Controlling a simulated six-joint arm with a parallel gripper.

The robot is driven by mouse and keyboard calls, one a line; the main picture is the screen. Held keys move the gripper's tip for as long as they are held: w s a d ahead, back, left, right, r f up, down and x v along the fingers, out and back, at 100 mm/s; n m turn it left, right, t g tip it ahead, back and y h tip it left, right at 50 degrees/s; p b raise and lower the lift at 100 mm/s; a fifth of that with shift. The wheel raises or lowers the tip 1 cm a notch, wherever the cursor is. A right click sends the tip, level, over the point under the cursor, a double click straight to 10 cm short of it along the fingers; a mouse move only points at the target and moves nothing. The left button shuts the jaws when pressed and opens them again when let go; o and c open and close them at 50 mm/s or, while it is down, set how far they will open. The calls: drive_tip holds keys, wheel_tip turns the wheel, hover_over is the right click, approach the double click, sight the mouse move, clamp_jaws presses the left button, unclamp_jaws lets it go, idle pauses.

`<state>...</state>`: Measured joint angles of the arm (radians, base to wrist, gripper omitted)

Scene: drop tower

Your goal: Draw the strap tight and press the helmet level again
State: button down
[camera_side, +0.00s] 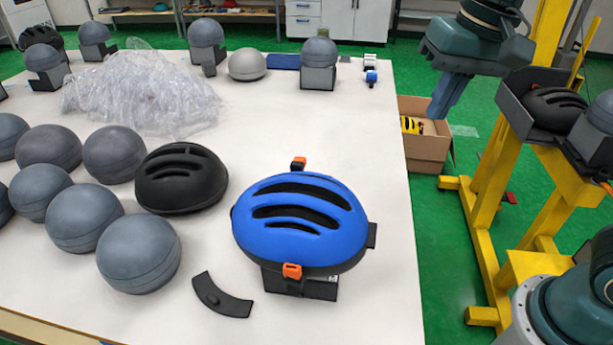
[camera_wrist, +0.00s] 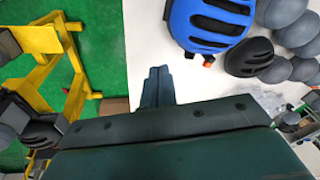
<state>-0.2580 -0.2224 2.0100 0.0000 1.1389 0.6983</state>
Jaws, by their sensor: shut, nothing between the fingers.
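A blue helmet (camera_side: 335,240) with dark vents sits on a dark stand (camera_side: 318,290) near the table's front right. An orange clip (camera_side: 292,270) shows at its near lower rim and another orange clip (camera_side: 299,162) behind it. The strap itself cannot be made out, nor whether the helmet is exactly level. The helmet also shows at the top of the wrist view (camera_wrist: 183,22). My gripper (camera_side: 443,108) is up beyond the table's right edge, well apart from the helmet. Its fingers (camera_wrist: 157,76) are together and hold nothing.
A black helmet (camera_side: 180,192) and several grey headforms (camera_side: 140,253) stand left of the blue helmet. A black curved piece (camera_side: 222,297) lies in front. Clear plastic (camera_side: 145,95) is heaped behind. A yellow frame (camera_side: 485,190) and a cardboard box (camera_side: 430,150) stand right of the table.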

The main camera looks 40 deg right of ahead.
sight(342, 196)
drive_tip(key=w+a+f+m+g, duration=0.2)
drive_tip(key=w+a+m, duration=0.2)
drive_tip(key=w+a, duration=0.3)
drive_tip(key=a, duration=0.3)
drive_tip(key=shift+w+a+f+h, duration=0.15)
drive_tip(key=shift+a+h, duration=0.05)
drive_tip(key=shift+h, duration=0.1)
drive_tip(key=shift+f, duration=0.2)
drive_tip(key=shift+f, duration=6.55)
drive_tip(key=shift+f, duration=1.15)
drive_tip(key=shift+r, duration=0.15)
wheel_tip(342, 196, up, 12)
